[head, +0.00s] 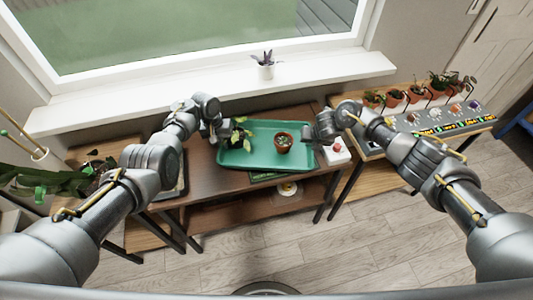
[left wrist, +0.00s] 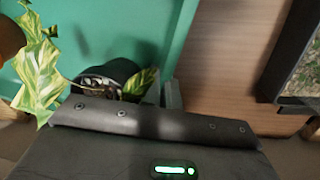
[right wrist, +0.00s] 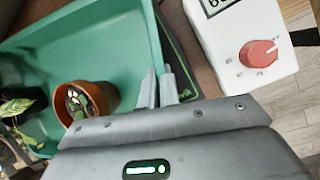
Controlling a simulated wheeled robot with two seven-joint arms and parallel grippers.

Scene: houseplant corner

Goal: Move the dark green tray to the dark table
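The green tray (head: 262,131) is over the dark brown table (head: 212,182) in the middle, below the window. A terracotta pot with a small plant (head: 283,143) and a dark pot with a variegated leafy plant (left wrist: 104,78) stand upright in it. My left gripper (head: 222,138) is at the tray's left rim; its fingers are close together there, partly hidden by the wrist. My right gripper (right wrist: 160,82) has its fingers closed around the tray's right rim. I cannot tell whether the tray touches the table.
A white device with a red knob (right wrist: 259,53) stands right of the tray. A flat dark item (head: 264,176) shows under the tray's front edge. A lighter table with several potted plants (head: 395,96) is at the right. Leafy plants (head: 45,182) are at the left. The front floor is clear.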

